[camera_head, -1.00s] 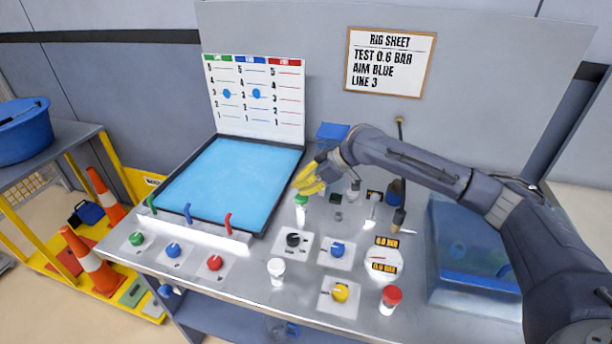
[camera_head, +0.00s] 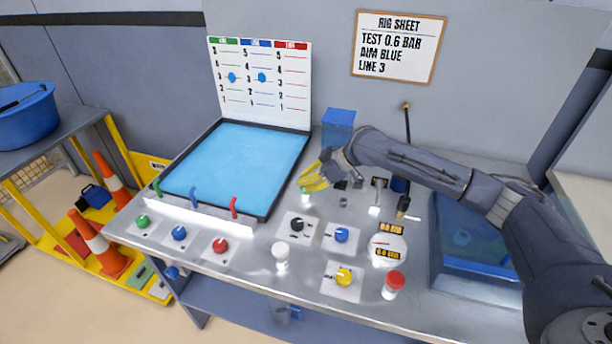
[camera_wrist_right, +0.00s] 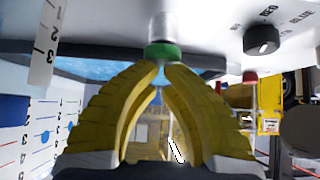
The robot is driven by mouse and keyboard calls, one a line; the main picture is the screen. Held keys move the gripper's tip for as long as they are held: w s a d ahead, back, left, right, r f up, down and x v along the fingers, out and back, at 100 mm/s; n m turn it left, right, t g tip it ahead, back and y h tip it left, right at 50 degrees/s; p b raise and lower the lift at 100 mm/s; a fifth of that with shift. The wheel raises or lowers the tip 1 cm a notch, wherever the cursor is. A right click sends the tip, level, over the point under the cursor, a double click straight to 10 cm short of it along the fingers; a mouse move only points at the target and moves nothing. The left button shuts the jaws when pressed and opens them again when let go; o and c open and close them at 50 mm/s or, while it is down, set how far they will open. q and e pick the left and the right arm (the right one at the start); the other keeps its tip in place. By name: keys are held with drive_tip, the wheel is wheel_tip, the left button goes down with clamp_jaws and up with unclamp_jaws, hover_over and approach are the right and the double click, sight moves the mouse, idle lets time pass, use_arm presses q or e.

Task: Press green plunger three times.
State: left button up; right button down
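The green plunger (camera_head: 305,191) is a white post with a green cap, standing on the metal bench right of the blue tray. In the head view, my right gripper's yellow fingers (camera_head: 312,184) are at its top and partly cover it. In the right wrist view, the green cap (camera_wrist_right: 162,51) lies just beyond the fingertips (camera_wrist_right: 162,69). The fingertips are drawn close together at the cap, with nothing seen held between them. I cannot tell whether they touch the cap. My left gripper is not in view.
Black (camera_head: 297,224), blue (camera_head: 341,235) and yellow (camera_head: 343,277) knobs sit in front of the plunger. A white-capped post (camera_head: 281,252) and a red-capped one (camera_head: 393,283) stand nearer the front edge. A blue tank (camera_head: 470,240) is at right.

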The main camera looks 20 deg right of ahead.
idle(0.3)
wheel_tip(320, 180, up, 4)
drive_tip(key=shift+d+r, duration=0.1)
drive_tip(key=shift+r, duration=0.15)
drive_tip(key=v, duration=0.9)
drive_tip(key=shift+s+d, duration=0.25)
drive_tip(key=shift+r, duration=0.1)
drive_tip(key=c, duration=2.1)
unclamp_jaws()
drive_tip(key=shift+c, duration=0.2)
drive_tip(key=shift+w+a+r, duration=0.1)
drive_tip(key=shift+r, duration=1.3)
clamp_jaws()
